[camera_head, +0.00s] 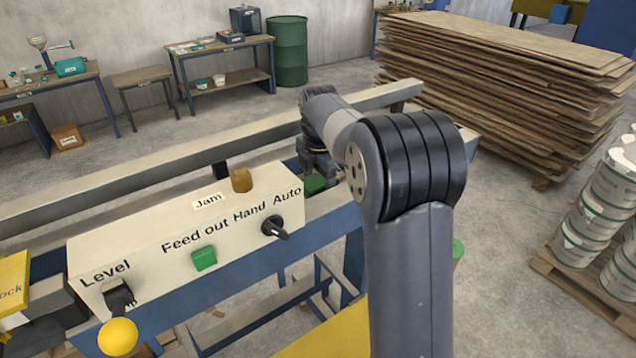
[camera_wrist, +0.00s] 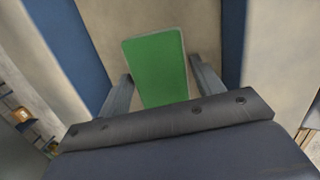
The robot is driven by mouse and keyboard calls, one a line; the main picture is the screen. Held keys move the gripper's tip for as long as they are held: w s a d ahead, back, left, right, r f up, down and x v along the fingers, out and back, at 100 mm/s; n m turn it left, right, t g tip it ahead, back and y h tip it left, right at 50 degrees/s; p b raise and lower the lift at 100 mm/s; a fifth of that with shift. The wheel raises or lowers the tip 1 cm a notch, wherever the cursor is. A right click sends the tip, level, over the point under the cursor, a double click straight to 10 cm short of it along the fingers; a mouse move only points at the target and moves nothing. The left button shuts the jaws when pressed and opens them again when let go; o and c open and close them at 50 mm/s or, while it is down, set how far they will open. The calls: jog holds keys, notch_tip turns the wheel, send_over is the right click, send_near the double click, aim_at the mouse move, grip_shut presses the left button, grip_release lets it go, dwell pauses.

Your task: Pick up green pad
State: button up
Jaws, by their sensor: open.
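The green pad (camera_wrist: 157,68) is a flat, bright green rectangle lying on a pale beige surface. In the wrist view my gripper (camera_wrist: 160,88) is open, with one grey finger on each side of the pad's near part. Whether the fingers touch the pad I cannot tell; a gap shows at least on the right. In the head view the pad (camera_head: 314,184) shows as a small dark green piece on the machine's rail, just below my gripper (camera_head: 312,168). My arm hides the area to the right of it.
The control box (camera_head: 190,232) stands left of the pad, with an orange-brown knob (camera_head: 241,180), a black switch (camera_head: 274,228) and a green button (camera_head: 204,258). A long beige rail (camera_head: 220,139) runs behind. Stacked boards (camera_head: 500,90) and pails (camera_head: 592,220) stand at the right.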

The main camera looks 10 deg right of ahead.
aim_at(318, 180)
jog(key=c, duration=0.6)
notch_tip(318, 180, up, 10)
jog(key=shift+b, duration=0.6)
jog(key=o, duration=0.3)
jog(key=shift+c, duration=1.1)
